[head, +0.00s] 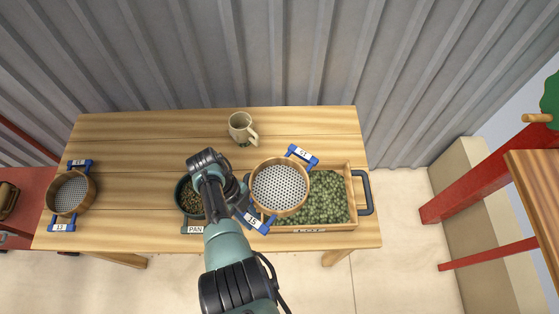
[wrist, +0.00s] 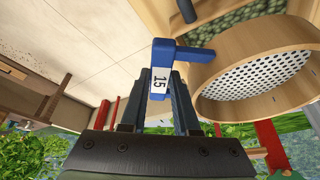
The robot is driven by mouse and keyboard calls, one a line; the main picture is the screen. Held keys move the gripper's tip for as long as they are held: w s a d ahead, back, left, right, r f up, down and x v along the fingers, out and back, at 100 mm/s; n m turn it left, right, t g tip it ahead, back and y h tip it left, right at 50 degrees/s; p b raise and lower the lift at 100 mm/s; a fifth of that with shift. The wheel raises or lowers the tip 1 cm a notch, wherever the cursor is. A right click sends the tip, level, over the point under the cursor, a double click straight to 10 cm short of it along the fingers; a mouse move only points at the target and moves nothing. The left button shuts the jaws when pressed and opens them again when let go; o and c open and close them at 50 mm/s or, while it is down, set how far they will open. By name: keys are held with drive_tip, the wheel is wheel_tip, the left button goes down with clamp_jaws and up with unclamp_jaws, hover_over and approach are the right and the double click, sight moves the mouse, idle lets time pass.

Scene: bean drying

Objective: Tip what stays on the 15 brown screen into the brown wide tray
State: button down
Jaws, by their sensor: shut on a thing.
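The 15 screen (head: 280,187) is a round, light brown wooden ring with a pale perforated mesh and blue handles marked 15. My gripper (head: 242,206) is shut on its near left handle; in the wrist view my gripper (wrist: 158,95) holds this blue handle, with the ring (wrist: 255,75) to the right. The mesh looks bare in both views. The screen is over the left part of a wide brown wooden tray (head: 354,212) filled with green beans (head: 326,200). The tray's left part is hidden under the screen. I cannot tell the gap between them.
A dark round pan (head: 181,200) labelled PAN, holding dark bits, stands left of the tray, partly hidden by my arm. A beige mug (head: 240,127) stands at the back. The 13 screen (head: 72,193) lies at the far left. The table's left middle (head: 135,165) is clear.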

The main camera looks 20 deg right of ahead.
drive_tip(key=s+p, duration=0.1)
drive_tip(key=s+a+r+p, duration=0.1)
drive_tip(key=s+p, duration=0.1)
drive_tip(key=p, duration=0.1)
drive_tip(key=shift+s+a+r, duration=0.15)
drive_tip(key=shift+a+r, duration=0.05)
drive_tip(key=shift+r, duration=0.1)
